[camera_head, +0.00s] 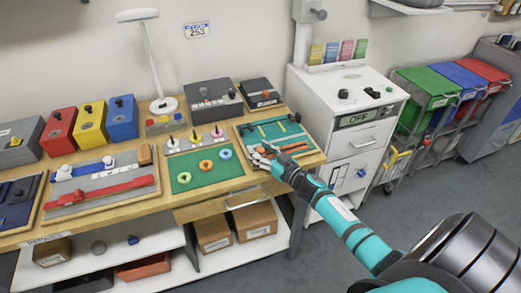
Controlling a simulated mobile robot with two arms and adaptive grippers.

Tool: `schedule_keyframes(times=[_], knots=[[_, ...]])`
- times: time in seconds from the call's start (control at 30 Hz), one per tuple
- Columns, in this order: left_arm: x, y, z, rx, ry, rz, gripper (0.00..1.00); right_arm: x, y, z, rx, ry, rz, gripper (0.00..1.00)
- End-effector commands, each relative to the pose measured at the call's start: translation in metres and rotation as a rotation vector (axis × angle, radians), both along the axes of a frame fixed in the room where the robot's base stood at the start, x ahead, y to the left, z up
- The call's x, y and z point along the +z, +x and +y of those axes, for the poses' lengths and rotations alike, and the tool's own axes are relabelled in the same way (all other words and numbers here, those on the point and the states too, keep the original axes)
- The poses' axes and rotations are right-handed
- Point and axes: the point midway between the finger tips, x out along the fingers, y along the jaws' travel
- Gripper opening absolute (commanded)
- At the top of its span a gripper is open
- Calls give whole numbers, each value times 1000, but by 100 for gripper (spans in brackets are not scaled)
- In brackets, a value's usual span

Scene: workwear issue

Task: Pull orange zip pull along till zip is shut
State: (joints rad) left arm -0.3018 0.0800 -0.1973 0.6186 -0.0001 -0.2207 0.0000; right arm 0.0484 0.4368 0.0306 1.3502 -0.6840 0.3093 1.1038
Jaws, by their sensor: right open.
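A wooden board with teal panels (268,131) and dark strips lies at the right end of the workbench. My right gripper (262,158) is open over the near left part of this board, and its arm comes in from the lower right. Orange-brown strips (296,147) show on the board just right of the gripper. The zip pull is too small to make out for certain, and the gripper and wrist hide part of the board's near side. I cannot tell whether the fingers touch anything. My left gripper is out of view.
A green mat (205,171) with several coloured rings lies left of the board. Grey control boxes (213,97) stand behind it. A white cabinet (353,128) with an OFF display stands close at the right.

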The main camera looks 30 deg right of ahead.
Motion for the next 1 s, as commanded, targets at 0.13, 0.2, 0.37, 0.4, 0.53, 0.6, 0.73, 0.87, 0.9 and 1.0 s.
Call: schedule_keyframes(times=[0.13, 0.2, 0.37, 0.4, 0.53, 0.6, 0.73, 0.87, 0.9, 1.0], knots=[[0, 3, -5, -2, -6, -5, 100, 0, 0, 0, 0, 0, 0, 48], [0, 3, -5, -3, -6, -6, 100, 0, 0, 0, 0, 0, 0, 43], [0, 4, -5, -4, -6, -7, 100, 0, 0, 0, 0, 0, -1, 22], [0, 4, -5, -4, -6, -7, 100, 0, 0, 0, 0, 0, -1, 16], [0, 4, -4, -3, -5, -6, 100, 0, 0, 0, 0, 0, -1, 0], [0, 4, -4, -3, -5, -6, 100, 0, 0, 0, 0, 0, 0, 0], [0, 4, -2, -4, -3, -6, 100, 0, -1, 0, 1, -1, 0, 0], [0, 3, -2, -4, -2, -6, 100, -1, -1, 0, 1, -1, 1, 0], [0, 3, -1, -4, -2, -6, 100, -1, -1, 0, 1, -1, 1, 0], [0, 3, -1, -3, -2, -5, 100, -1, -2, -5, 1, -3, 2, 0]])
